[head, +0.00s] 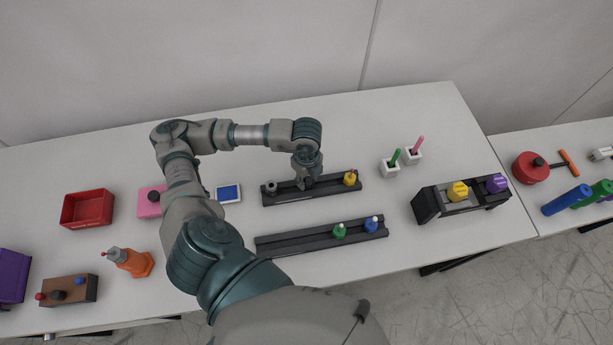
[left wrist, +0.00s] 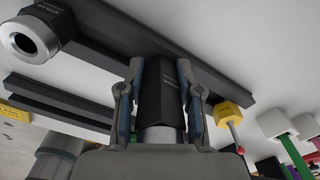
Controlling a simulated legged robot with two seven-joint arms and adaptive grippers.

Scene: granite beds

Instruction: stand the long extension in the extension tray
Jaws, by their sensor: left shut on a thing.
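My left gripper (head: 306,184) points down at the far dark tray (head: 328,188), near its middle. In the left wrist view the gripper (left wrist: 160,88) is shut on a black, faceted piece (left wrist: 160,96) with a pale label and a silver end; I cannot tell whether it is the long extension. The piece is upright between the fingers, against the dark rail; contact with the tray is unclear. A similar black piece with a silver ring (left wrist: 25,40) stands at the tray's left end, and a yellow piece (head: 350,178) at its right end. My right gripper is not in view.
A nearer dark tray (head: 290,240) holds a green (head: 339,231) and a blue piece (head: 372,224). White cups (head: 391,168) with green and pink sticks stand right of the far tray. A dark holder (head: 428,206) with yellow and purple knobs is further right. A blue-faced panel (head: 228,193) lies left.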

